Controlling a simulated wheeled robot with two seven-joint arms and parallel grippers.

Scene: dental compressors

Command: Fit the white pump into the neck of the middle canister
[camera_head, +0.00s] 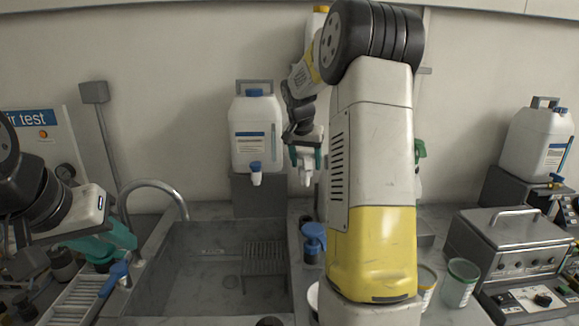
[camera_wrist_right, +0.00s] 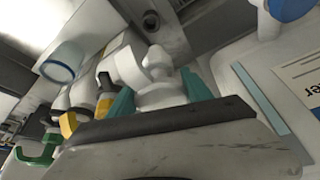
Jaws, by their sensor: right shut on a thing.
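My right gripper (camera_head: 305,158) is shut on the white pump (camera_head: 307,176), just right of a white canister. In the right wrist view the pump (camera_wrist_right: 160,75) sits between the teal fingers of the right gripper (camera_wrist_right: 160,96). That canister (camera_head: 256,135) has a blue cap and a blue-topped tap, and stands on a grey block behind the sink. Another white canister (camera_head: 540,143) stands at the far right.
A sink (camera_head: 210,270) with a curved tap (camera_head: 155,186) lies in front of the left canister. A blue-topped item (camera_head: 313,238) stands at the sink's right edge. A metal box (camera_head: 510,240) and a green-rimmed cup (camera_head: 461,283) are at the right.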

